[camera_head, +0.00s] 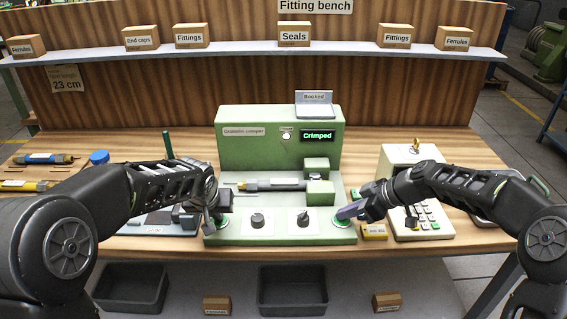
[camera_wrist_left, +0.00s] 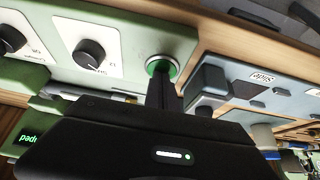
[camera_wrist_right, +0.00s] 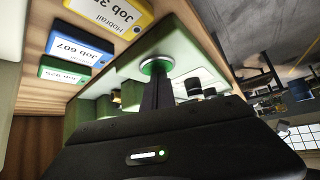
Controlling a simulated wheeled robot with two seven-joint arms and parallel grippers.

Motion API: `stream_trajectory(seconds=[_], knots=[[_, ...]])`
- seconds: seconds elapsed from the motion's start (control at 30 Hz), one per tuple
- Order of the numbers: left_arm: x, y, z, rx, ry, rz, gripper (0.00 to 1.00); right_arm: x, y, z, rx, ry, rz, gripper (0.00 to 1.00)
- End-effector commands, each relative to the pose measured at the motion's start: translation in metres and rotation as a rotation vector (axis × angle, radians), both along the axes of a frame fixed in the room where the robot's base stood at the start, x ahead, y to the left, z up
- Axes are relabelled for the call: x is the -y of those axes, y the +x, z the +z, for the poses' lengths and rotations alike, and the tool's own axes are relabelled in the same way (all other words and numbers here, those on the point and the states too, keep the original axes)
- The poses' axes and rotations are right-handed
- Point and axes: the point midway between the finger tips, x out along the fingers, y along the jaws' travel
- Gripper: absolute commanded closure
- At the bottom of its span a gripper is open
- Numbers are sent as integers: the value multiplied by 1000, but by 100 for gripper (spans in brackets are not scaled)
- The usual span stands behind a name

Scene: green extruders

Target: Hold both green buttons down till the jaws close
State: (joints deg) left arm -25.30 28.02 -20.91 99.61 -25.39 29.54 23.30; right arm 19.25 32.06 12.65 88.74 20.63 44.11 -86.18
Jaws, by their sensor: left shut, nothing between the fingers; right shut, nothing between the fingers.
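The green crimper (camera_head: 236,150) stands mid-bench with its display (camera_head: 318,136) lit "Crimped". A dark hose (camera_head: 275,185) lies across it, its right end at the green jaw blocks (camera_head: 320,190); I cannot tell whether they are fully closed. My left gripper (camera_head: 211,220) is shut and empty, its tips at the left green button (camera_wrist_left: 160,66) on the front panel. My right gripper (camera_head: 345,214) is shut and empty, its tips at the right green button (camera_wrist_right: 156,66). Both tips appear to touch their buttons, which they partly cover. How far the buttons are pressed is unclear.
Two dark knobs, the left one (camera_head: 257,220) and the right one (camera_head: 303,219), sit between the buttons. A white keypad unit (camera_head: 402,170) and a yellow job block (camera_head: 374,232) stand right of the crimper. A shelf (camera_head: 280,48) with labelled boxes runs behind.

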Motion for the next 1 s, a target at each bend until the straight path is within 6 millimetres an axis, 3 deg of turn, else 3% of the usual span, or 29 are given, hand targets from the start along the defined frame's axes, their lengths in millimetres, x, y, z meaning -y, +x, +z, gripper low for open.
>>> stream_trajectory(seconds=[0.37, 1.0], knots=[[-1, -1, -3, -5, 2, 1, 100, 0, -2, 1, -6, -1, 3, 100], [-1, -1, -2, -5, 2, 1, 100, 0, 0, 70, 0, -1, 1, 100]])
